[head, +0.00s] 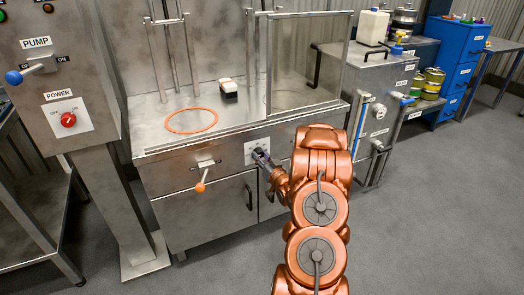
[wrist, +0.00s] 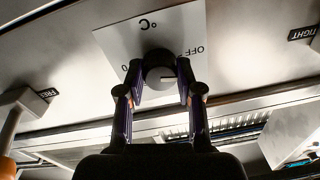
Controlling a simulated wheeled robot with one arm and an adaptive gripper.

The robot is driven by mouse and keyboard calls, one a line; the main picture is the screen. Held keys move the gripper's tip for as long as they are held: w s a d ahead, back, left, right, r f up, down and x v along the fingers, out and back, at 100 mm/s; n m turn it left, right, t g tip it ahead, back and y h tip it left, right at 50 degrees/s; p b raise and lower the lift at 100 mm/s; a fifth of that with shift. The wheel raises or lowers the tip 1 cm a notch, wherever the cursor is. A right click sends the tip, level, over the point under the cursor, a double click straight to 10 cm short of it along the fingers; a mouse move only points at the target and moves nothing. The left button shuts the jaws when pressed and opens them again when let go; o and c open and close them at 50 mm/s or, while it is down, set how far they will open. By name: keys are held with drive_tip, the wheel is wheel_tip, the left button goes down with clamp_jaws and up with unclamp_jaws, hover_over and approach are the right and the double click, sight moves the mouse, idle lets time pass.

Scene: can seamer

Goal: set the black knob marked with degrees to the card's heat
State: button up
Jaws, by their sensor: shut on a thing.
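The black knob (wrist: 158,70) is on a white plate (wrist: 122,40) marked "°C" and "OFF", seen upside down in the wrist view. My gripper (wrist: 160,84) has one finger on each side of the knob and is shut on it. A pale line on the knob points to the right in that view; the exact setting cannot be read. In the head view my gripper (head: 262,157) is at the plate on the machine's front, and the knob is mostly hidden by it. I cannot make out a readable heat card.
An orange-tipped lever (head: 201,186) is left of the plate. A clear guard (head: 310,60) stands above the worktop. A grey cabinet (head: 370,75) stands at right.

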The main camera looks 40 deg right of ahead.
drive_tip(key=m+p, duration=0.4)
drive_tip(key=m, duration=0.1)
drive_tip(key=shift+a, duration=0.1)
drive_tip(key=shift+m, duration=0.4)
drive_tip(key=o, duration=1.2)
drive_tip(key=shift+c, duration=0.2)
drive_tip(key=v, duration=1.2)
drive_tip(key=shift+w, duration=0.1)
